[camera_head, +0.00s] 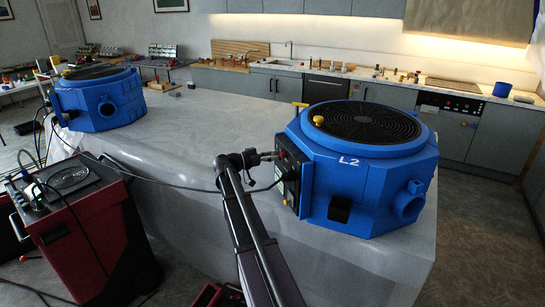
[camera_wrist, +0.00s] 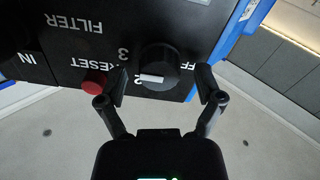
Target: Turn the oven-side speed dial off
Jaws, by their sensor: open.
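The oven-side blue machine marked L2 (camera_head: 352,165) stands on the grey counter with a black control panel (camera_head: 290,172) on its left side. In the wrist view the panel is upside down, with a round black speed dial (camera_wrist: 160,62). Its white mark (camera_wrist: 152,78) lies across the dial's lower part, its left end beside a partly hidden "2". A "3" shows above and part of "OFF" to the right. My gripper (camera_wrist: 162,84) is open, one finger on each side of the dial. Whether the fingers touch it is unclear. In the head view my gripper (camera_head: 266,157) is at the panel.
A red reset button (camera_wrist: 94,82) sits just left of my left finger in the wrist view. A second blue machine (camera_head: 100,98) stands at the counter's far left. A cable (camera_head: 165,183) runs across the counter front to a red cart (camera_head: 85,235). The oven (camera_head: 445,125) is behind right.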

